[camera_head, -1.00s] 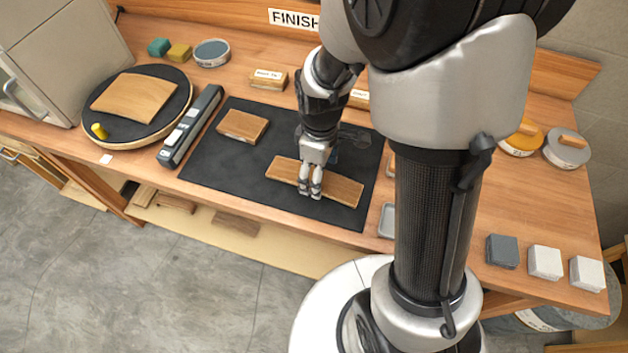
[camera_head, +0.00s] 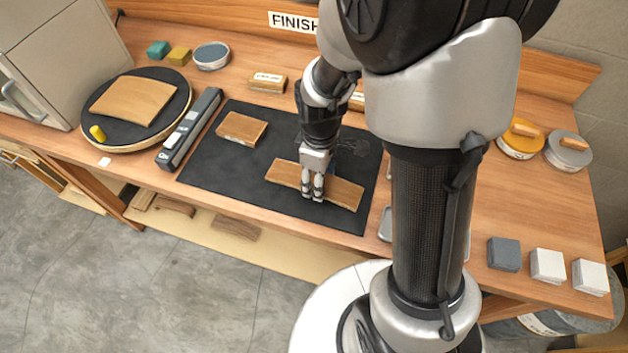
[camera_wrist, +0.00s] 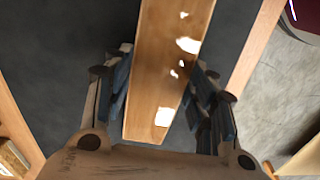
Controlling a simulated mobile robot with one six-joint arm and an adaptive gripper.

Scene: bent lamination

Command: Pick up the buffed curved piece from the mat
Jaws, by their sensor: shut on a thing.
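The long, gently curved wooden piece (camera_head: 343,192) lies across the front right of the black mat (camera_head: 215,178). In the wrist view the curved piece (camera_wrist: 165,50) runs lengthwise between my fingers and has bright glossy patches on its top. My gripper (camera_head: 312,194) is over the middle of the piece, pointing down, shut on it with one finger on each side. My gripper also shows in the wrist view (camera_wrist: 163,100). I cannot tell whether the piece touches the mat or is slightly above it.
A shorter wooden block (camera_head: 241,128) lies at the mat's back left. A grey-black bar tool (camera_head: 190,128) lies along the mat's left side. Further left, a round board (camera_head: 120,142) holds another curved wooden sheet (camera_head: 133,99) and a yellow knob.

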